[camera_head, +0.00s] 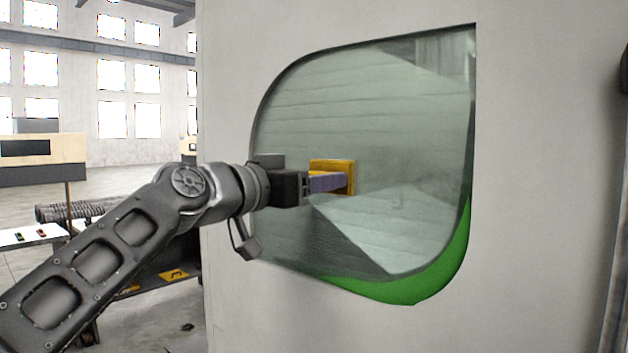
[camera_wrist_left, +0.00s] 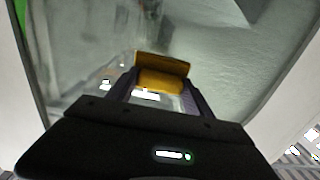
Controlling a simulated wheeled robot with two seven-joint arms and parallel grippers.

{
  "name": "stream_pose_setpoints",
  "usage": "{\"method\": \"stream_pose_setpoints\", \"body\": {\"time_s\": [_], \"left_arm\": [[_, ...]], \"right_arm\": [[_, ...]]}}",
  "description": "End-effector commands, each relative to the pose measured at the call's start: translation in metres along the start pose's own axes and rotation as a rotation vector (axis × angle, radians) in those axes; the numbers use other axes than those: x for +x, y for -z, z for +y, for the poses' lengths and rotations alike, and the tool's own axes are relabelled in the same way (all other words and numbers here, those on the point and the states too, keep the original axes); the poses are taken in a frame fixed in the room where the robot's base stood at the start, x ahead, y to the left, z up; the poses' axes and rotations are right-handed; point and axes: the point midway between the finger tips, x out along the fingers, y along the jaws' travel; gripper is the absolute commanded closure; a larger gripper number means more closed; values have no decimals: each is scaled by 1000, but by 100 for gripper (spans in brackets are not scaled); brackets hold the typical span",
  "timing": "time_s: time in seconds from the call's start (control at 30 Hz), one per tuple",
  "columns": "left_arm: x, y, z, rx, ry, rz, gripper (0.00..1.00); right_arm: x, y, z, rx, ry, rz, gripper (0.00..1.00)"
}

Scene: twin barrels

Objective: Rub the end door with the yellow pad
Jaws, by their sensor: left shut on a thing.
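The end door (camera_head: 230,270) is a large light grey panel with a big rounded window (camera_head: 400,120) of greenish glass. The yellow pad (camera_head: 347,165) is in front of the window glass, left of its middle. My left gripper (camera_head: 330,182) is shut on the pad, with its purple fingers reaching to it. In the left wrist view the pad (camera_wrist_left: 162,72) sits across the fingertips, facing the glass. I cannot tell whether the pad touches the glass. My right gripper is not in view.
A green area (camera_head: 420,280) shows along the window's lower right edge. At the left are a white table (camera_head: 38,236) with small items and a beige machine (camera_head: 45,160). Open hall floor lies behind them.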

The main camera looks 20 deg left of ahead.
Motion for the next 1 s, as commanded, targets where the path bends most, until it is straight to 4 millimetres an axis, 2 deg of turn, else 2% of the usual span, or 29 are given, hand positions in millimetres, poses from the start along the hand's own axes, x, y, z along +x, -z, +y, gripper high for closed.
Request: {"method": "stream_pose_setpoints", "body": {"time_s": [0.17, 0.6, 1.0], "left_arm": [[0, -1, -5, -2, 2, 1, 73], [0, -1, -40, 0, 2, 0, 73], [-2, -1, -41, 0, 1, 0, 73]], "right_arm": [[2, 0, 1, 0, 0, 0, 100], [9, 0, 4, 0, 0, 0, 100], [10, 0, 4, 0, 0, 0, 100]]}}
